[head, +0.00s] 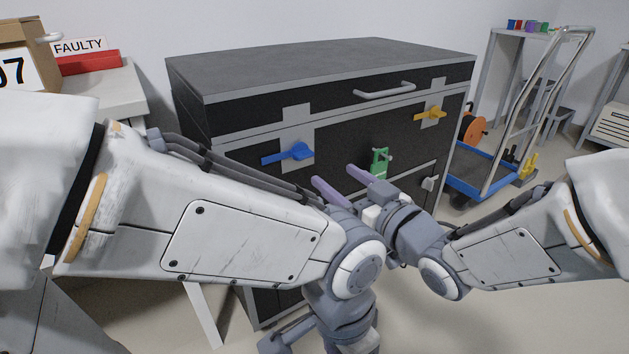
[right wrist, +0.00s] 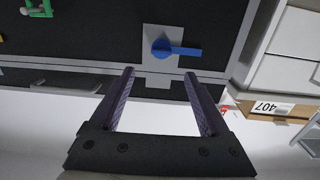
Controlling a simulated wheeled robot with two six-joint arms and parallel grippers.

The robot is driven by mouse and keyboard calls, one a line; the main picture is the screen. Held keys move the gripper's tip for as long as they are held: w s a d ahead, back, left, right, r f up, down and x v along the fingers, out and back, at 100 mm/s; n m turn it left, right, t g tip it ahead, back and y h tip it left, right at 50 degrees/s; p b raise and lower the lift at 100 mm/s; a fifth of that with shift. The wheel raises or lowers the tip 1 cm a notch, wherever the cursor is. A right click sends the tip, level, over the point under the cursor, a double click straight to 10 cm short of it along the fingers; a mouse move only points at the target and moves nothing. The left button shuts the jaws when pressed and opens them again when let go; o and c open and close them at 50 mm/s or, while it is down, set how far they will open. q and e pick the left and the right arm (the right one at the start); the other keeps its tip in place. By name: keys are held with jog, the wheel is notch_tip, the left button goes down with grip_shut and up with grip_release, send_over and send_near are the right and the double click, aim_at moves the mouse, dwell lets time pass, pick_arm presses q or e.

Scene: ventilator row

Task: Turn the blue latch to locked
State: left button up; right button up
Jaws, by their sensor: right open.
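The blue latch (head: 289,154) is on the front of a black case with grey edges (head: 345,142), on a grey plate at the left. Its handle lies nearly level and points left in the head view. In the right wrist view, which is upside down, the latch (right wrist: 176,49) shows beyond the fingertips with its handle pointing right. My right gripper (head: 333,174) is open and empty, below and right of the latch, apart from it. Its two purple fingers also show in the right wrist view (right wrist: 159,74). My left arm crosses the foreground; its fingers are not visible.
A yellow latch (head: 431,113), a green latch (head: 380,160) and a metal handle (head: 385,91) are also on the case. A table with a red FAULTY bin (head: 90,62) stands left. A blue trolley (head: 483,185) stands right.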

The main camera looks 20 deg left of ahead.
aim_at(306, 156)
jog(key=b+x, duration=0.3)
jog(key=x, duration=0.6)
jog(key=shift+w+a+f+b, duration=0.1)
jog(key=shift+w+a+b, duration=0.05)
jog(key=shift+a+b, duration=0.2)
jog(key=shift+w+a, duration=0.2)
jog(key=shift+a, duration=0.15)
jog(key=shift+c, duration=0.3)
grip_shut()
jog(key=shift+s, duration=0.1)
dwell(0.4)
